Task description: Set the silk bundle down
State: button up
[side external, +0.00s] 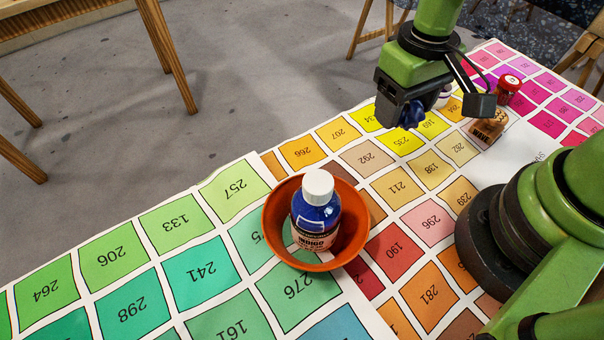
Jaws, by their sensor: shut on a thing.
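My gripper (407,110) hangs over the far part of the chart-covered table, jaws downward. It is shut on a small dark blue bundle (412,115), which I take to be the silk bundle. Only part of the bundle shows below the dark jaws; the rest is hidden. The bundle appears to be held above the yellow swatches, but its exact height cannot be told from this view.
An orange bowl (274,238) holds a white-capped blue bottle (316,214) at the table's middle. Near my gripper are a red-lidded jar (507,90), a pale jar (444,96) partly hidden, and a tan labelled block (487,131). The left green swatches (122,248) are clear.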

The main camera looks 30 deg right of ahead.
jog(key=w+a, duration=0.5)
jog(key=a, duration=0.2)
jog(key=m, duration=0.2)
send_near(210, 252)
notch_tip(210, 252, down, 6)
jog(key=shift+f, duration=0.25)
jog(key=shift+f, duration=0.1)
jog(key=o, duration=0.9)
